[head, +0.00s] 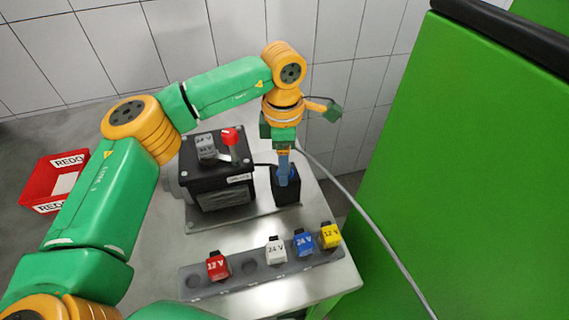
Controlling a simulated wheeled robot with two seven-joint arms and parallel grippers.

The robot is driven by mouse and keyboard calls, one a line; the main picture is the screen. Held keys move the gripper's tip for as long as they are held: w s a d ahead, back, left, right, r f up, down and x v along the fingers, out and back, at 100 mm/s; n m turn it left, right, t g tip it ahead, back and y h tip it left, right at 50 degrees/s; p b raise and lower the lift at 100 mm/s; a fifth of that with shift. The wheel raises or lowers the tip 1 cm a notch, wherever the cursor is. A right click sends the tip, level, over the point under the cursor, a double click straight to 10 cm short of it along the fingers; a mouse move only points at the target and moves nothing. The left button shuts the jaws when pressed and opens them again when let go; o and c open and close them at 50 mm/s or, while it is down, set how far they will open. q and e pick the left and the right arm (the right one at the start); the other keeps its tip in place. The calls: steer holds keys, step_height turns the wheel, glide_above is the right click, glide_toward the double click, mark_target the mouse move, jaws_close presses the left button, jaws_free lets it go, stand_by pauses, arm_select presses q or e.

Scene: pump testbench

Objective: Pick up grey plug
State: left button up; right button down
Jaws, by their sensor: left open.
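A grey plug (206,146) marked 24 V stands on top of the black pump box, left of a red-handled switch. My left gripper (284,172) points down at the small black block right of that box, apart from the grey plug. It is open; its fingertips are small here, and I cannot tell whether they touch the block. My right gripper is not in view.
The black box (222,186) has a red switch (230,137). A grey rack (333,256) in front holds red (218,266), white (275,250), blue (304,242) and yellow (329,235) plugs. The black block (287,191) stands beside the box. A red bin (41,193) is at left; a green cabinet (460,160) bounds the right.

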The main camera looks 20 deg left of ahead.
arm_select(q)
steer(key=shift+w+f, duration=0.2)
steer(key=shift+f, duration=0.25)
steer(key=shift+w+f, duration=0.2)
steer(key=shift+w, duration=0.25)
steer(key=shift+s+r, duration=0.15)
steer(key=shift+s, duration=0.15)
jaws_close()
steer(key=shift+w, duration=0.1)
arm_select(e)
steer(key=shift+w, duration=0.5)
arm_select(q)
step_height(320, 180, up, 10)
steer(key=b, duration=0.1)
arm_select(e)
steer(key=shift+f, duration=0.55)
